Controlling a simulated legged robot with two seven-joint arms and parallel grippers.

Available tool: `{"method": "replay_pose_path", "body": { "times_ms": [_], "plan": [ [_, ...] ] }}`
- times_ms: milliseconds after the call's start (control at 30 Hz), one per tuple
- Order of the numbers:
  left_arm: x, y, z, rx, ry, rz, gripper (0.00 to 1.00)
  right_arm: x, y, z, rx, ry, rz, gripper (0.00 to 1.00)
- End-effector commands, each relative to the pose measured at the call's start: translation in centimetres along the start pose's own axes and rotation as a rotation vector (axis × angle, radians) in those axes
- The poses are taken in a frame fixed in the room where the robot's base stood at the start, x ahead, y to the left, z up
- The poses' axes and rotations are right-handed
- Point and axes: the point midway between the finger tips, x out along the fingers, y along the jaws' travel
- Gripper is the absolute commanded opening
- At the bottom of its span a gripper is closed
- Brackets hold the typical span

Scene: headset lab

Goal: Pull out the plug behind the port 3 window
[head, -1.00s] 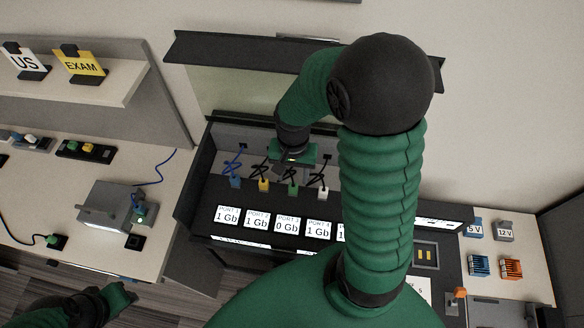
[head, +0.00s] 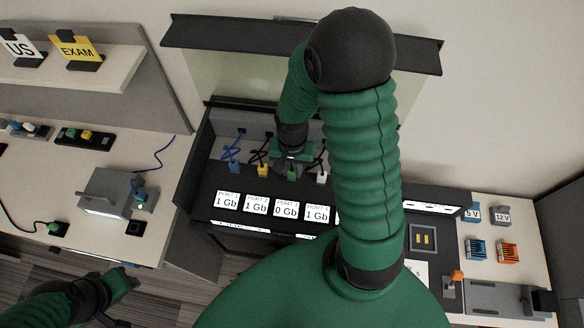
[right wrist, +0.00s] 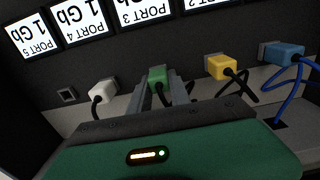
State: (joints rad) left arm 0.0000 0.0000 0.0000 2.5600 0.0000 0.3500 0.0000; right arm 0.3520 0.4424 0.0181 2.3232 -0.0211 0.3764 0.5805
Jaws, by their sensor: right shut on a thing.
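The port 3 window (head: 287,210) reads 0 Gb on the dark panel of the desk unit. The green plug (head: 292,175) sits behind it, in line with the row of plugs. In the right wrist view, the green plug (right wrist: 157,76) shows between my gripper's fingers, with a dark cable running back from it. My right gripper (head: 291,162) reaches down from behind and is shut on the green plug. The plug's seat in its port is partly hidden by the fingers. My left gripper (head: 127,283) is at the lower left, away from the unit; its jaws are unclear.
A yellow plug (head: 263,170) and a blue plug (head: 235,168) are left of the green one; a white plug (head: 322,178) is right. Their cables loop close by. A raised lid (head: 200,45) stands behind. A grey device (head: 105,192) is on the left table.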

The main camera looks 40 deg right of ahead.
Motion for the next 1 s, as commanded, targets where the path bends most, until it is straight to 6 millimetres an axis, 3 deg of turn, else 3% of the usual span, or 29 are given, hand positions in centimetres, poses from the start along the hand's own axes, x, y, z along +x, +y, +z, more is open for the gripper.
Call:
{"method": "replay_pose_path", "body": {
  "times_ms": [567,1000],
  "plan": [
    [-0.3,0.0,-0.1,0.0,0.0,0.0,0.36,-0.3,0.0,0.0,0.0,0.001,-0.001,0.0],
    [-4.4,0.0,-1.0,0.0,0.0,0.0,0.36,-4.6,0.0,0.0,-0.001,0.001,0.0,0.0]
  ]
}}
